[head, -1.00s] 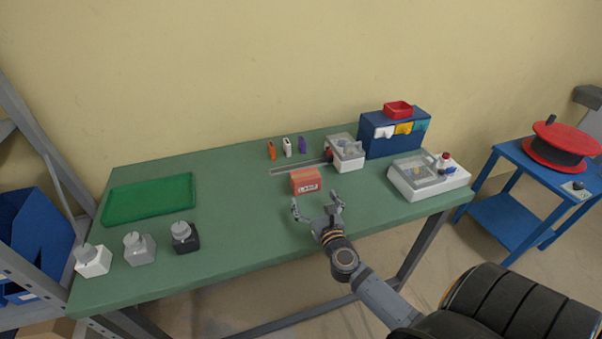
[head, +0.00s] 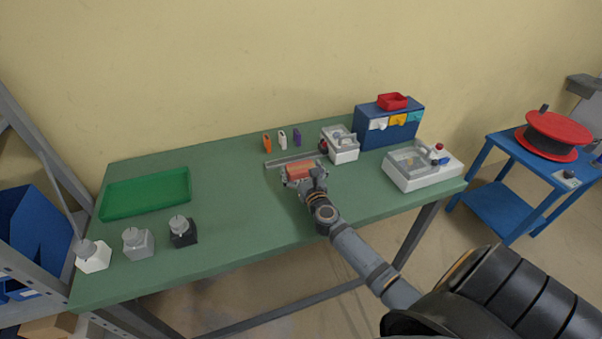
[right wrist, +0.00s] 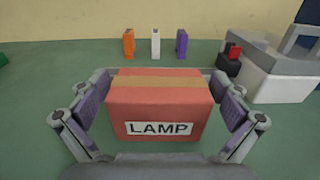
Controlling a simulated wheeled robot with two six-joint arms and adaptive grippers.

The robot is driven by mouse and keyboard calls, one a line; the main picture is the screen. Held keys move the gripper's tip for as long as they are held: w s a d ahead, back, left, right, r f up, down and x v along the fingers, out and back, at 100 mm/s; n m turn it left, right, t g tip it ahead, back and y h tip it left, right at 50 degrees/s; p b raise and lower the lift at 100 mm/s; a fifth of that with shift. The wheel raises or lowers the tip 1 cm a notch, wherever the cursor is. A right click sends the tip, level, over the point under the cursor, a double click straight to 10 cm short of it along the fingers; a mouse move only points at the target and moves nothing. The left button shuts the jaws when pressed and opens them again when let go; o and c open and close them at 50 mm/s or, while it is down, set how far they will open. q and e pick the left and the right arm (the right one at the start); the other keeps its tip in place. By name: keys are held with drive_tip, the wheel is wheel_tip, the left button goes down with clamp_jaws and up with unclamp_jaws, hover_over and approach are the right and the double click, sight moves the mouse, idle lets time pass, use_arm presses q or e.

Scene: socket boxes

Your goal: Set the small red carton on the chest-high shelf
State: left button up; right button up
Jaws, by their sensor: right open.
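The small red carton (head: 299,170) stands on the green table (head: 237,215), with a tan tape strip on top. In the right wrist view the carton (right wrist: 158,108) shows a white LAMP label on its near face. My right gripper (head: 303,176) is around the carton, and in the right wrist view its open fingers (right wrist: 160,112) stand on both sides of it. Small gaps seem to show between the fingers and the carton's sides. My left gripper is not in view. I cannot make out the chest-high shelf for certain; a grey rack frame (head: 38,145) rises at the left edge.
A white socket box (head: 341,147) and a blue drawer unit (head: 390,126) with a red bin (head: 392,101) stand behind, to the right. A white switch box (head: 421,167) is at right.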

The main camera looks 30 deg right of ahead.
drive_tip(key=shift+w+d+f, duration=0.1)
drive_tip(key=shift+w, duration=0.35)
drive_tip(key=shift+s, duration=0.1)
drive_tip(key=shift+c, duration=0.5)
drive_tip(key=c, duration=1)
drive_tip(key=shift+r, duration=0.2)
drive_tip(key=shift+c, duration=0.4)
